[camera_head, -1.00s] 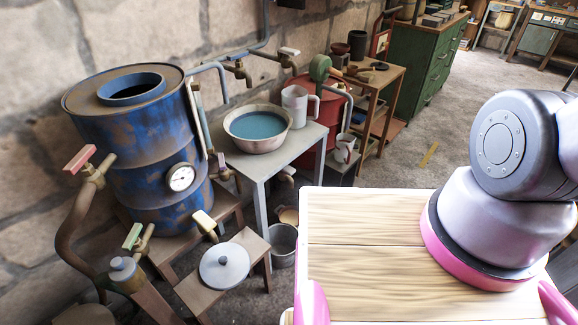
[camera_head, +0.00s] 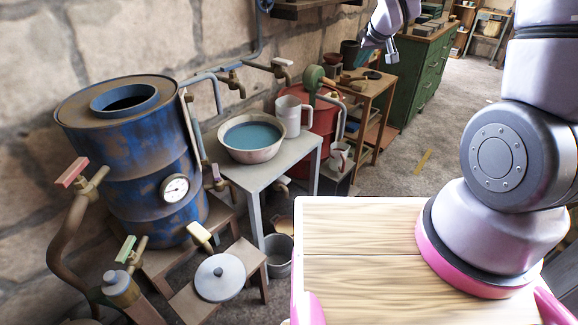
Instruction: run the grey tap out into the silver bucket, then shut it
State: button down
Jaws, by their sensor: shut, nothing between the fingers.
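The silver bucket (camera_head: 279,262) stands on the floor under the right side of the grey table, partly hidden by the table leg. A brass tap (camera_head: 283,184) sticks out below the table top, above the bucket; its handle is too small to judge. Another brass tap with a pale grey-white handle (camera_head: 282,63) is on the wall pipe above the table. I cannot tell for sure which is the grey tap. No running water shows. My gripper (camera_head: 391,57) hangs at the top of the view, shut and empty, well apart from both taps.
A blue drum (camera_head: 130,150) with red, green and cream-handled taps near it stands at left. The grey table (camera_head: 268,177) carries a basin of water (camera_head: 251,137) and a white jug (camera_head: 292,115). A red drum (camera_head: 325,120) stands behind it.

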jog(key=w+a+f+n+y, duration=0.15)
jog(key=a+f, duration=0.35)
jog(key=f, duration=0.5)
jog(key=n+g+y, duration=0.2)
jog(key=n+y, duration=0.2)
jog(key=n, duration=0.2)
send_near(283, 178)
jog(key=v, duration=0.4)
jog(key=shift+w+d+r, duration=0.1)
jog(key=shift+w, duration=0.1)
jog(key=x, duration=1)
jog(key=shift+s, duration=0.1)
